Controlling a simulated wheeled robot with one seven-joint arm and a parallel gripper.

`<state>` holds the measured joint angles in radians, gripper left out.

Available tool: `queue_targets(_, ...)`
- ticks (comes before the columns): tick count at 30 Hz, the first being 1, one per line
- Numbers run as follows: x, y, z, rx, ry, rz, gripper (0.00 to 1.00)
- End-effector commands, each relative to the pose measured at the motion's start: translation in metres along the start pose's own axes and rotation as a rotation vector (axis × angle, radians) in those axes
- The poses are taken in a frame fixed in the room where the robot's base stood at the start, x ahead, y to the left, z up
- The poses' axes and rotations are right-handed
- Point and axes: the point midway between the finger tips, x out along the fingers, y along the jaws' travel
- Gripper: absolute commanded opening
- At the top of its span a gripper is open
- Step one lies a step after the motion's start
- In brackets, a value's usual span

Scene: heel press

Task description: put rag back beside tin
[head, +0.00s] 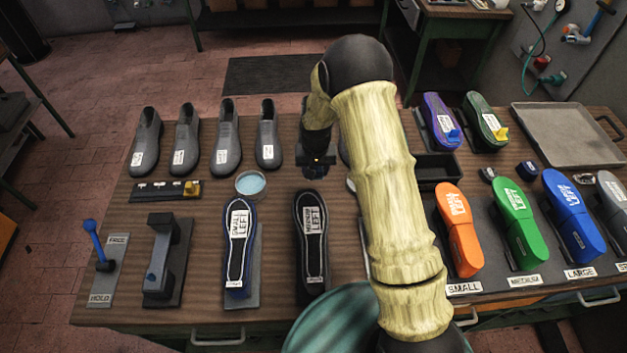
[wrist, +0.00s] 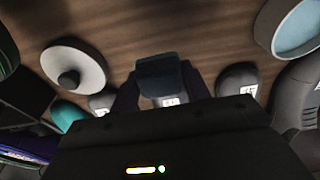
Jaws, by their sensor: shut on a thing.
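The tin is a round, open, pale-blue-filled container (head: 251,183) on the table, behind the SMALL LEFT sole; it also shows in the wrist view (wrist: 300,27). My gripper (head: 317,170) points down over the table, right of the tin and beside the row of grey shoe forms. In the wrist view my gripper (wrist: 160,88) is shut on a dark blue, block-like piece (wrist: 160,72), which I take for the rag. In the head view the held piece is mostly hidden in the dark jaws. I cannot tell whether it touches the table.
Grey shoe forms (head: 226,138) stand in a row behind the tin. Sole pieces (head: 241,240) (head: 312,235) lie in front. A white disc with a dark knob (wrist: 90,65) lies near my gripper. Coloured shoe forms (head: 515,220) fill the right side. Bare wood shows between tin and gripper.

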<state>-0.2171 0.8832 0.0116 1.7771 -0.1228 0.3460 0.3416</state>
Motion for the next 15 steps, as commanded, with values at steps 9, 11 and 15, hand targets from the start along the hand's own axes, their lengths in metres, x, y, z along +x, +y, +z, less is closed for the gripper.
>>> queue_targets(9,0.018,-0.007,0.004,-0.011,0.002,-0.003,0.22)
queue_targets(11,0.018,-0.007,0.004,-0.011,0.002,-0.003,0.22)
queue_targets(15,0.02,-0.006,0.004,-0.009,0.0,-0.002,0.22)
